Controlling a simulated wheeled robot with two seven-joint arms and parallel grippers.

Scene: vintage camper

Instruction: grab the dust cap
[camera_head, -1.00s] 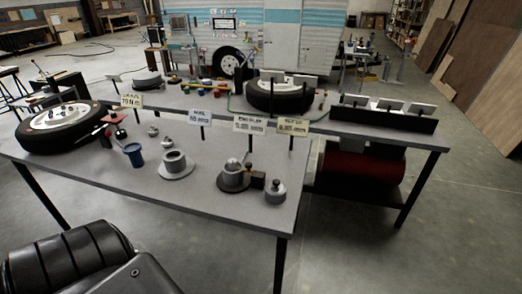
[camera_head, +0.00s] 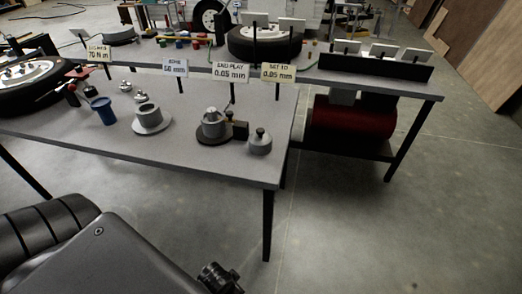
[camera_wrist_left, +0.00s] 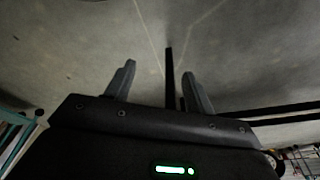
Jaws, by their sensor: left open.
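I cannot tell for sure which part is the dust cap. Small shiny metal pieces (camera_head: 132,90) lie behind the blue cup (camera_head: 104,112) on the near grey table. A short grey cylinder with a knob (camera_head: 260,143) stands at that table's right end. My left gripper (camera_wrist_left: 158,72) shows in the left wrist view, open and empty, with bare floor and a dark table leg beyond its fingers. In the head view my left arm is low in front of the table, and its fingers do not show. My right gripper is not in view.
The near table (camera_head: 220,168) also holds a ringed hub on a round plate (camera_head: 150,120), a hub on a dark base (camera_head: 213,124) and a wheel (camera_head: 30,85). Signs stand along its back edge. A red cylinder (camera_head: 350,120) sits under the rear bench. Floor at right is clear.

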